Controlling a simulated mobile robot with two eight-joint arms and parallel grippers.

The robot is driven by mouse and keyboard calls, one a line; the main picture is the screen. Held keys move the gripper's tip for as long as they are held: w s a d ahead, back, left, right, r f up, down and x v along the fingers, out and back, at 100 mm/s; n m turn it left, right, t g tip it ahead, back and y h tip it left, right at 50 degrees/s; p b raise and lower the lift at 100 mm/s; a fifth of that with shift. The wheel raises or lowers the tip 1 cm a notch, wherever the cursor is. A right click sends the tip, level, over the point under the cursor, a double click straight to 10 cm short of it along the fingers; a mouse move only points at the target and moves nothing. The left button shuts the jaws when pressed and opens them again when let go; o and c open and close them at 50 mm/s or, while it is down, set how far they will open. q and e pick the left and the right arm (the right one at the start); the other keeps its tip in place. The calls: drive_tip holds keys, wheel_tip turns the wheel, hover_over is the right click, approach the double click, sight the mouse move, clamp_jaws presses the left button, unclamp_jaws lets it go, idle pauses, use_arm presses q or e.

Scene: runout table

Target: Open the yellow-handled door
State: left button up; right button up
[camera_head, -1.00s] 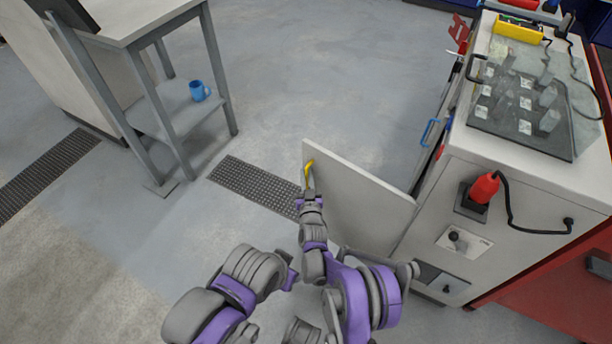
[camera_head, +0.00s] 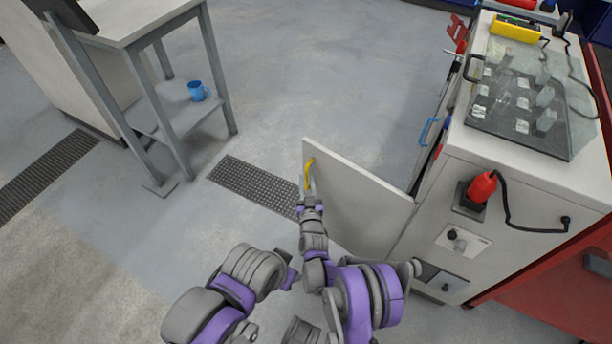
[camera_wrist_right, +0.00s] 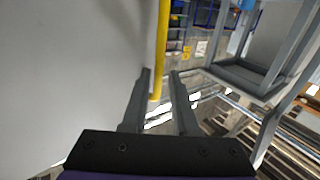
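The white door (camera_head: 355,200) stands swung out from the white cabinet (camera_head: 425,225), with a clear gap behind it. Its yellow handle (camera_head: 308,172) is an upright bar near the free edge. My right gripper (camera_head: 309,193) is at the handle's lower part. In the right wrist view the two fingers (camera_wrist_right: 160,82) are apart, with the end of the yellow handle (camera_wrist_right: 161,45) between them and the door face (camera_wrist_right: 70,70) on the left. Room shows beside the handle, so the fingers do not look closed on it.
A grey table with a lower shelf (camera_head: 178,108) holding a blue mug (camera_head: 198,91) stands at the left. A floor grate (camera_head: 255,188) lies left of the door. A red plug (camera_head: 482,186) with a black cable is on the cabinet side. The floor beyond the door is free.

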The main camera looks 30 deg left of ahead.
drive_tip(key=v, duration=0.8)
drive_tip(key=shift+p, duration=0.45)
drive_tip(key=shift+s+d, duration=0.1)
